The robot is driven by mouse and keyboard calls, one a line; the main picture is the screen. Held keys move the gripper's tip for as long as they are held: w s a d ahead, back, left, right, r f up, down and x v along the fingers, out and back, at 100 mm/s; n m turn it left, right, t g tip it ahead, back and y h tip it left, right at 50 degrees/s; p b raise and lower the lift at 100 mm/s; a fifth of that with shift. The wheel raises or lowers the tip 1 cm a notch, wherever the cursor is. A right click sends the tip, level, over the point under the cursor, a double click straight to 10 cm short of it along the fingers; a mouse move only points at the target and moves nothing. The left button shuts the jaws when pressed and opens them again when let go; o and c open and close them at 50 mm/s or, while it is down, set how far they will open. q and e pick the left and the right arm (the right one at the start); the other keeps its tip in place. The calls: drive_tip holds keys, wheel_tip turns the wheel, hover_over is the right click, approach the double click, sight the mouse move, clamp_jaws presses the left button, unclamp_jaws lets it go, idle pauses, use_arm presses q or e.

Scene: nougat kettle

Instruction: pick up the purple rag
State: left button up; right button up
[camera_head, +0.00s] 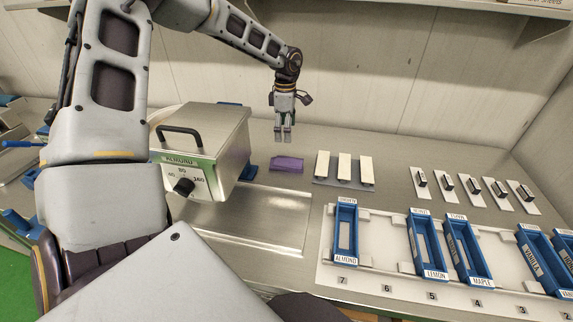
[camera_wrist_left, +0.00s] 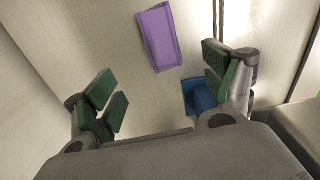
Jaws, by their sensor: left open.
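The purple rag (camera_head: 287,164) lies flat and folded on the steel counter, between the kettle and the white blocks. It also shows in the left wrist view (camera_wrist_left: 161,38), above and between the fingers. My left gripper (camera_head: 283,137) points down above the counter, behind the rag in the head view, and is apart from it. Its fingers with green pads (camera_wrist_left: 160,92) are spread, with nothing between them. My right gripper is not in either view.
A steel kettle box (camera_head: 222,130) with a dial stands left of the rag, with a blue item (camera_wrist_left: 197,100) beside it. White blocks (camera_head: 344,167) stand right. A white board (camera_head: 378,258) holds labelled blue trays (camera_head: 345,232). A wall stands behind.

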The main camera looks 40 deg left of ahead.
use_arm(q)
hover_over(285, 161)
drive_tip(key=shift+w+f, duration=0.1)
drive_tip(key=shift+f, duration=3.9)
drive_tip(key=shift+f, duration=0.15)
drive_tip(key=shift+f+p, duration=0.6)
drive_tip(key=shift+f, duration=1.85)
drive_tip(key=shift+s, duration=0.2)
drive_tip(key=c, duration=1.1)
drive_tip(key=shift+r, duration=0.2)
drive_tip(key=shift+r+b, duration=0.35)
drive_tip(key=shift+r, duration=4.45)
